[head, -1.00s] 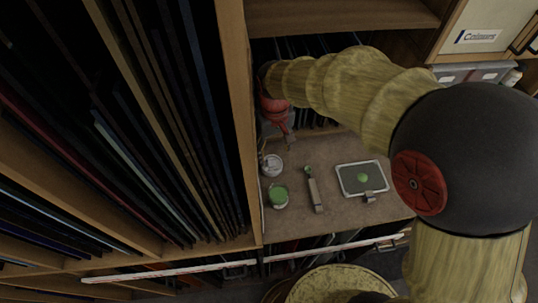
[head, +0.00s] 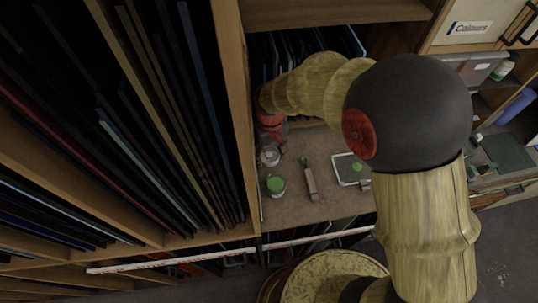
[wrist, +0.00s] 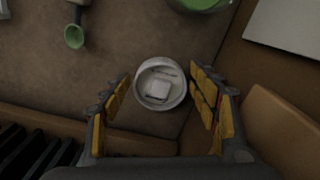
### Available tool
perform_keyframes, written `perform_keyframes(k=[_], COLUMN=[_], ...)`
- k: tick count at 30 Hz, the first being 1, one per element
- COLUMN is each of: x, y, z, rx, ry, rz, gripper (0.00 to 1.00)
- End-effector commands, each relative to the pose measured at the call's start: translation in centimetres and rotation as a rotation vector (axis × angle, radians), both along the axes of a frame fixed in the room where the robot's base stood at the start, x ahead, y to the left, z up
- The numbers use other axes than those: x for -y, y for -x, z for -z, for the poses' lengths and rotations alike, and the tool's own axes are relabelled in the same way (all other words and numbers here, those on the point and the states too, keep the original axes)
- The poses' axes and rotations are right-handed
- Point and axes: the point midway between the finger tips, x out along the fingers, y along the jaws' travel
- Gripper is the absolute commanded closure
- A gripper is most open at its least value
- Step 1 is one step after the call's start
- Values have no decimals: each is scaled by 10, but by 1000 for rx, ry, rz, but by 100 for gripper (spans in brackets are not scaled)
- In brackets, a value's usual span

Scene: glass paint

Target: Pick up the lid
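The lid (wrist: 159,84) is a round whitish piece with a raised rim and a pale square mark in its middle. It lies flat on the brown shelf top. In the head view the lid (head: 269,157) is at the left of the work surface, just behind the green jar. My gripper (wrist: 160,74) is open, with its yellow-padded fingers on either side of the lid in the wrist view and a gap on both sides. I cannot tell its exact height above the lid. In the head view the red gripper body (head: 271,124) is close behind the lid.
A jar of green paint (head: 276,187) stands in front of the lid. A green-tipped tool (head: 310,182) and a tray (head: 342,172) with a green blob lie to the right. A tall rack wall (head: 237,120) stands close on the left.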

Motion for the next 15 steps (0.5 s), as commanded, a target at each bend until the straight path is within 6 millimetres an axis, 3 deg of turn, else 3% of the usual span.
perform_keyframes(k=[15], x=[0], y=[0], z=[0], rx=[0], ry=[0], rz=[0], gripper=[66])
